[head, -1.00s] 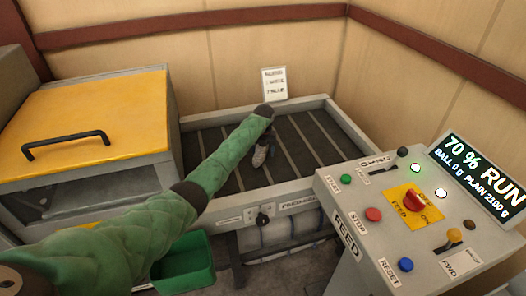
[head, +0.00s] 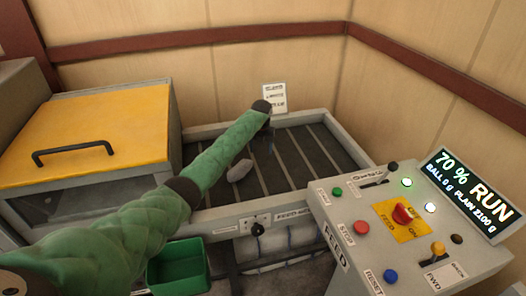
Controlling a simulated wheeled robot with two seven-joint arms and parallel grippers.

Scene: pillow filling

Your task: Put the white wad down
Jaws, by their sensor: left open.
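The white wad (head: 240,170) looks like a small pale grey-white lump. It lies on the dark slatted bed of the feed table (head: 300,165), left of the middle. My left arm in its green sleeve reaches over the bed from the left. My left gripper (head: 269,147) is small and dark in the view, just right of the wad and apart from it. It is open and empty. My right gripper is not in view.
A control panel (head: 355,255) with buttons, levers and a display (head: 468,192) reading 70 % RUN stands at the right. A yellow-lidded box (head: 100,130) is at the left. A green bin (head: 178,268) sits below the bed's front edge. A notice (head: 274,98) stands behind.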

